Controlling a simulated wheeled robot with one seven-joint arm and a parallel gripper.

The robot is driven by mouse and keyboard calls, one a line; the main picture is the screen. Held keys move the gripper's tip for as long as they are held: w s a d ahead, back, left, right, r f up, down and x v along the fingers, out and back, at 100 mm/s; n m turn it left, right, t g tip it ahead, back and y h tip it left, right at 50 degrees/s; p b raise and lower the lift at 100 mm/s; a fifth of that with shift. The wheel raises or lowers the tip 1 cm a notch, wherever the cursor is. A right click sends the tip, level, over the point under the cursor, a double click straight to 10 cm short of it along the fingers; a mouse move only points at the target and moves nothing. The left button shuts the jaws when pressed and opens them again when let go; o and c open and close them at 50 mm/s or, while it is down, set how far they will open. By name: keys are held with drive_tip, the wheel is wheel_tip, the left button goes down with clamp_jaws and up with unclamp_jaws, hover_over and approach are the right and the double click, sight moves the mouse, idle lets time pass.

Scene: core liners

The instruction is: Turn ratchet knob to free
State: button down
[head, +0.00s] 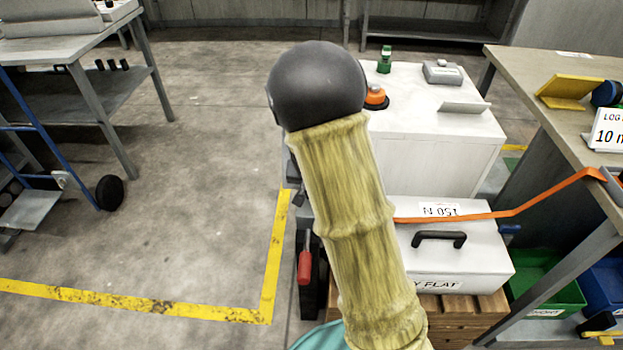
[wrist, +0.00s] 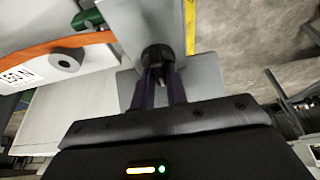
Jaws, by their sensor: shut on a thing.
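The black ratchet knob (wrist: 157,57) sits on a grey metal part (wrist: 184,55) in the wrist view. My gripper (wrist: 160,80) has its two purple fingers shut on the knob, one on each side. The fingers cover part of the knob, so its turn setting cannot be read. An orange strap (wrist: 50,46) runs at the left of the wrist view. It also shows in the head view (head: 520,205), stretched from a white case (head: 480,268) to the right bench. In the head view my yellow-sleeved arm hides my gripper and the knob.
The white case has a black handle and stands on a wooden pallet (head: 452,318). A white cabinet (head: 440,150) stands behind it. The right bench (head: 530,62) has a green crate (head: 545,285) beneath it. A yellow line (head: 130,302) marks open floor at left, near a blue hand truck (head: 40,122).

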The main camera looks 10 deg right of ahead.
drive_tip(key=c, duration=1.4)
unclamp_jaws()
drive_tip(key=p+v, duration=0.6)
drive_tip(key=v, duration=1.1)
drive_tip(key=shift+s+a+r, duration=0.1)
drive_tip(key=shift+r, duration=0.05)
drive_tip(key=s+d+f+n+g+y, duration=0.1)
drive_tip(key=s+f+n, duration=0.1)
drive_tip(key=s, duration=0.5)
drive_tip(key=s+d+f+n+g, duration=0.1)
drive_tip(key=s+n, duration=0.1)
drive_tip(key=s, duration=0.6)
wheel_tip(320, 180, up, 22)
drive_tip(key=p, duration=2.2)
drive_tip(key=shift+w+r, duration=0.25)
drive_tip(key=shift+w, duration=0.05)
